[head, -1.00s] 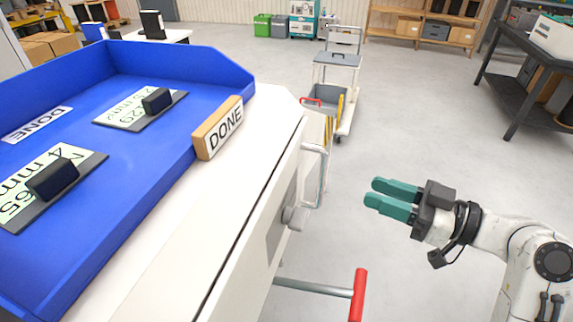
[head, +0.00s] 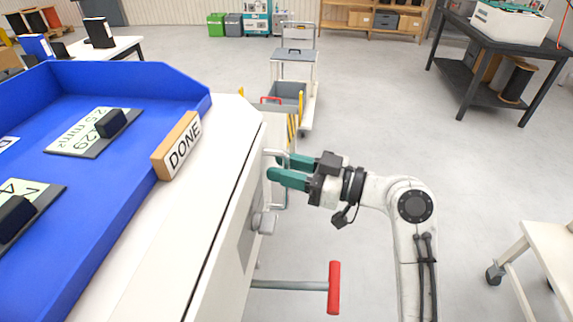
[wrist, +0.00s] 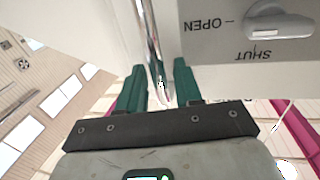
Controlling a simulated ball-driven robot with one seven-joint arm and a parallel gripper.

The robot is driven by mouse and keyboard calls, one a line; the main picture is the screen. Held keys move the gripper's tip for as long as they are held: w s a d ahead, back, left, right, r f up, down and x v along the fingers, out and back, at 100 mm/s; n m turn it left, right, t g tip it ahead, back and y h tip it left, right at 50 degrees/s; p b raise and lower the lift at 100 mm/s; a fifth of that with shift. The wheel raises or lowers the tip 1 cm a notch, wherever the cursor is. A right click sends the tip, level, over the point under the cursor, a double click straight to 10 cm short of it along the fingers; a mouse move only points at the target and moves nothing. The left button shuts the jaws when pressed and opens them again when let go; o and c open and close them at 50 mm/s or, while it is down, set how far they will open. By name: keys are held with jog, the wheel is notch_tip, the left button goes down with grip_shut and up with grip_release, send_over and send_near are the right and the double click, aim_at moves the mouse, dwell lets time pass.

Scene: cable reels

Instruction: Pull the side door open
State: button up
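The side door (head: 232,225) is the pale panel on the cabinet's right side, and it looks closed in the head view. Its upright metal handle (wrist: 149,40) runs between my gripper's two green fingers in the wrist view. My gripper (head: 277,166) is open at the handle, with a gap visible on both sides of the bar. The fingers partly hide the handle in the head view. A grey latch knob (wrist: 278,25) sits on a plate marked OPEN and SHUT; its long side lines up with the OPEN mark. The knob also shows below the handle in the head view (head: 264,223).
A blue tray (head: 170,85) and a DONE block (head: 177,147) are on the cabinet top. A red-ended bar (head: 334,287) sticks out low to the right. A trolley (head: 293,75) stands behind the cabinet. The floor right of my arm is largely clear.

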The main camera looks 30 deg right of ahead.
grip_shut()
dwell(0.3)
dwell(0.3)
